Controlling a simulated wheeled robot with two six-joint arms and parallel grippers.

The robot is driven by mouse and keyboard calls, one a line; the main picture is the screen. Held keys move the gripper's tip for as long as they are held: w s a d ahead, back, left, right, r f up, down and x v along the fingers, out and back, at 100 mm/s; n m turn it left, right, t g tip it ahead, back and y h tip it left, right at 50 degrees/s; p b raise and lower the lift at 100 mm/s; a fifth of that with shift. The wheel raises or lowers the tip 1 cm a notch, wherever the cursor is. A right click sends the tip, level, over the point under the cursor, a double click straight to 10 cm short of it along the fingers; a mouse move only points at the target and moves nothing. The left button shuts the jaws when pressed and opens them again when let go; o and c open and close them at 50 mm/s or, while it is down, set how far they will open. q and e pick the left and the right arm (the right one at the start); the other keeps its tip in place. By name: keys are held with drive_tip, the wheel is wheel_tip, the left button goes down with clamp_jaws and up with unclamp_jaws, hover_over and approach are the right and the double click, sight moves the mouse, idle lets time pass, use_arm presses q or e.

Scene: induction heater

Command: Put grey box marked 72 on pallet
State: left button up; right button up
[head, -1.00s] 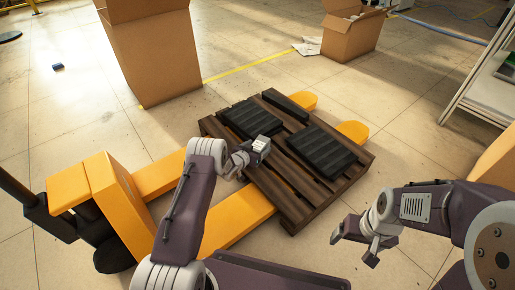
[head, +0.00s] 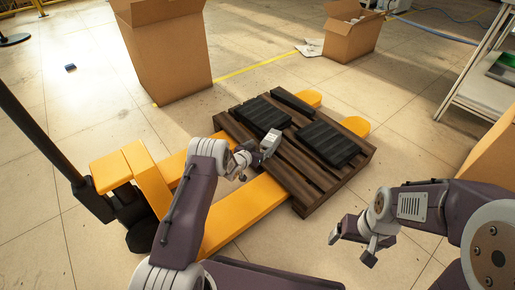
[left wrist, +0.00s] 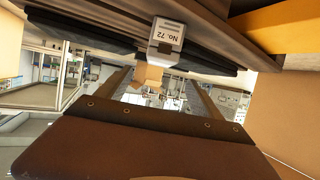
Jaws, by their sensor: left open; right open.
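The grey box marked 72 (head: 271,140) is small, with a white label on top. It stands on the dark wooden pallet (head: 318,196), near the pallet's left edge, beside a black slab. In the left wrist view the box (left wrist: 166,42) shows its "No. 72" label, inverted, against the pallet boards. My left gripper (head: 247,158) is open, just left of the box, and looks clear of it. My right gripper (head: 352,247) is open and empty, in front of the pallet over bare floor.
Black slabs (head: 328,143) lie on the pallet, which sits on a yellow pallet jack (head: 222,217). A large cardboard box (head: 168,55) stands behind, and an open carton (head: 352,36) farther back. A white shelf (head: 485,92) is at the right. Floor right of the pallet is clear.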

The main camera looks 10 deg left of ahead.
use_arm(q)
drive_tip(key=s+a+r+n+g+y, duration=0.3)
drive_tip(key=s+r+g, duration=0.45)
drive_tip(key=s, duration=0.65)
drive_tip(key=s+d+r+g, duration=0.1)
drive_tip(key=s+r+g, duration=0.1)
drive_tip(key=s, duration=1.1)
drive_tip(key=s+r+g, duration=0.2)
drive_tip(key=s+r, duration=0.1)
drive_tip(key=s, duration=1)
drive_tip(key=shift+s+d+y, duration=0.15)
drive_tip(key=shift+d+y, duration=0.15)
drive_tip(key=shift+d, duration=0.05)
